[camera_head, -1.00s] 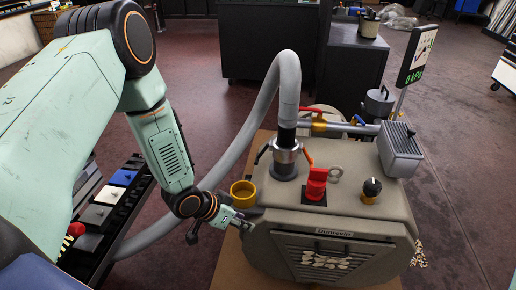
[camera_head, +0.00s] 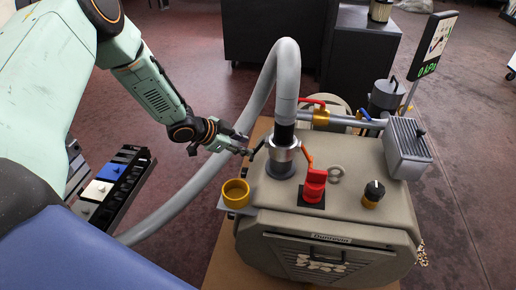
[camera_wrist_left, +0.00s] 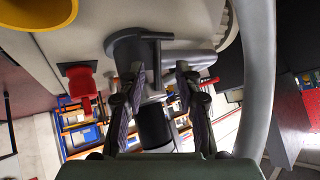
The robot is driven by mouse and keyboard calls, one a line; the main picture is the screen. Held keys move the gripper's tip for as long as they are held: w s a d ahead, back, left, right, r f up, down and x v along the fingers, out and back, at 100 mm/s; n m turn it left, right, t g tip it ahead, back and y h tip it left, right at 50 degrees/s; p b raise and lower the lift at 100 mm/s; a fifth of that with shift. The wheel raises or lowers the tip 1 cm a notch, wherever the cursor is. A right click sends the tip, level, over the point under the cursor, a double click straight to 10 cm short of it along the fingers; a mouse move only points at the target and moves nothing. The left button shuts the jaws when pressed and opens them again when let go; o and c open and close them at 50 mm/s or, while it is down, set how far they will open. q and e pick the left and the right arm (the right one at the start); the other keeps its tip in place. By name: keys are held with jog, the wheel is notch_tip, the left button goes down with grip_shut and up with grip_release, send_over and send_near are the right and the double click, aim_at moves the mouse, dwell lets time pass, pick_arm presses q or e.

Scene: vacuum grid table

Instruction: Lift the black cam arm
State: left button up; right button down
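The black cam arm (camera_head: 258,150) angles down and left from the silver hose coupling (camera_head: 284,155) on the beige vacuum unit. My left gripper (camera_head: 245,144) is open just left of the black cam arm; I cannot tell whether they touch. An orange cam arm (camera_head: 307,154) sticks out on the coupling's right side. My right gripper is not in view.
A grey hose (camera_head: 285,75) arches up from the coupling and down behind my left gripper. A yellow cup (camera_head: 236,192), a red switch (camera_head: 314,186) and a black knob (camera_head: 374,189) are nearby. A display (camera_head: 429,48) reads 0 kPa. A black rack (camera_head: 122,190) stands lower left.

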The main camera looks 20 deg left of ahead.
aim_at(257, 150)
pick_arm(q)
jog(key=b+x, duration=0.1)
jog(key=x, duration=0.1)
jog(key=b+x, duration=0.1)
jog(key=x, duration=0.2)
jog(key=shift+d+f, duration=0.3)
jog(key=shift+d, duration=0.05)
jog(key=shift+w+d+f, duration=0.1)
jog(key=shift+w+f, duration=0.2)
jog(key=shift+d, duration=0.1)
jog(key=shift+w, duration=0.1)
jog(key=shift+c, duration=0.4)
grip_shut()
